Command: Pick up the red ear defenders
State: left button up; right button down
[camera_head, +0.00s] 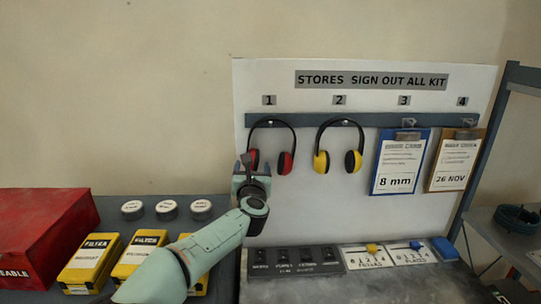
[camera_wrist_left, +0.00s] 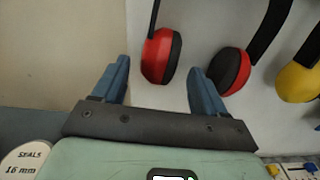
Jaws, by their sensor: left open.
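The red ear defenders (camera_head: 285,162) hang from hook 1 on the stores board, with a black headband and two red and black cups. My left gripper (camera_head: 250,165) is just at their left cup in the head view, partly overlapping it. In the left wrist view the left gripper (camera_wrist_left: 154,85) is open, its two blue fingers apart. One red cup (camera_wrist_left: 160,56) shows ahead between the fingertips. The other red cup (camera_wrist_left: 232,70) is beside and beyond the right finger. I cannot tell whether the fingers touch either cup. The right gripper is not in view.
Yellow ear defenders (camera_head: 322,161) hang at hook 2, close on the right. A blue clipboard (camera_head: 378,180) and a brown clipboard (camera_head: 433,180) hang further right. Yellow filter boxes (camera_head: 92,262), a red box (camera_head: 45,232) and round seal tins (camera_head: 167,208) stand below left.

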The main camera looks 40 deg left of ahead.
aim_at(253, 166)
pick_arm(q)
jog(key=p+x, duration=0.1)
jog(key=x, duration=0.2)
jog(key=shift+w+r, duration=0.1)
jog(key=shift+w, duration=0.4)
jog(key=shift+s, duration=0.35)
jog(key=shift+c, duration=0.9)
jog(key=c, duration=1.1)
jog(key=shift+c, duration=0.2)
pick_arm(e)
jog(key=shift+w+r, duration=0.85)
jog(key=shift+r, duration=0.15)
pick_arm(q)
jog(key=shift+r, duration=0.15)
